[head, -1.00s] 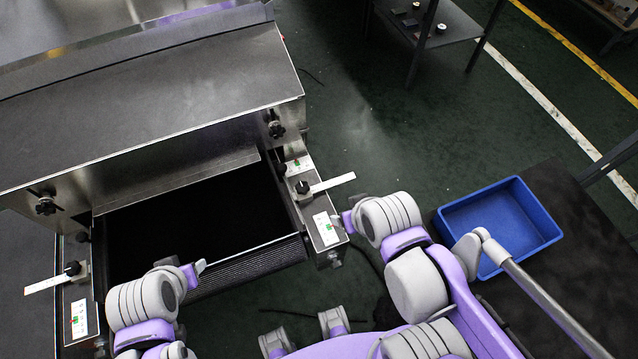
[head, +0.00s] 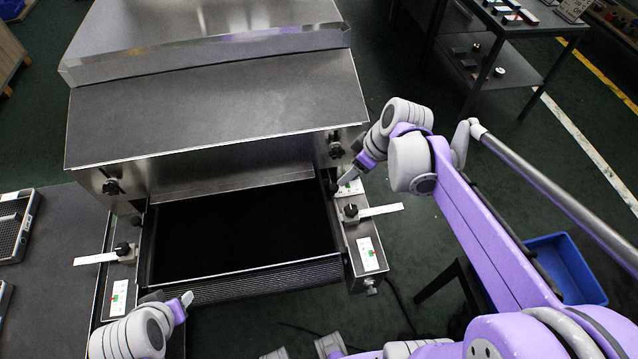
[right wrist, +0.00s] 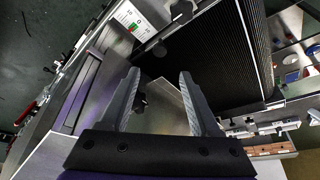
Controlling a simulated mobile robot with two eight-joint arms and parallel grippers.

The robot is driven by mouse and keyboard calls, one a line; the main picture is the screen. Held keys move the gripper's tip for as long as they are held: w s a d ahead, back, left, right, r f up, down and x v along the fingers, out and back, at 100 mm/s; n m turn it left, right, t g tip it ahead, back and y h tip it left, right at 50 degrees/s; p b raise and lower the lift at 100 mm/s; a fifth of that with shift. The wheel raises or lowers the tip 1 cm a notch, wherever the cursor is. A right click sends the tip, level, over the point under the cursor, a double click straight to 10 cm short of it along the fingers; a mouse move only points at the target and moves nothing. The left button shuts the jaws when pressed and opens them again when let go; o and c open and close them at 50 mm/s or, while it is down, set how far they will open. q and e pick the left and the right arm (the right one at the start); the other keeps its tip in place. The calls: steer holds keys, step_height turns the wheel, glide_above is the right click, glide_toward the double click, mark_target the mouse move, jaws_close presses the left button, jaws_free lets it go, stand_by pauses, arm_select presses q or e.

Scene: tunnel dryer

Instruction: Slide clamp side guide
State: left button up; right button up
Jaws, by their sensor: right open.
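The right side guide is a pale strip (head: 382,210) in a clamp block with a black knob (head: 351,211) on the right rail. A matching left strip (head: 95,259) and knob (head: 122,248) are on the left rail. My right gripper (head: 354,174) hangs over the right rail, just beyond the right clamp, by a small label. In the right wrist view its fingers (right wrist: 159,82) are apart with nothing gripped; a black knob (right wrist: 182,10) lies beyond them. My left gripper (head: 184,300) is near the front left corner of the belt; its jaw gap is unclear.
The black belt (head: 240,235) runs into the steel dryer housing (head: 220,105). More knobs sit on the housing front, one at the right (head: 335,149) close to my right gripper. A blue bin (head: 568,262) is at the right, and a shelf table (head: 500,25) stands behind it.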

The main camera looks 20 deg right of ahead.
mark_target(334, 187)
steer(key=b+x, duration=0.1)
steer(key=x, duration=0.9)
steer(key=shift+f, duration=0.2)
jaws_close()
stand_by(1.1)
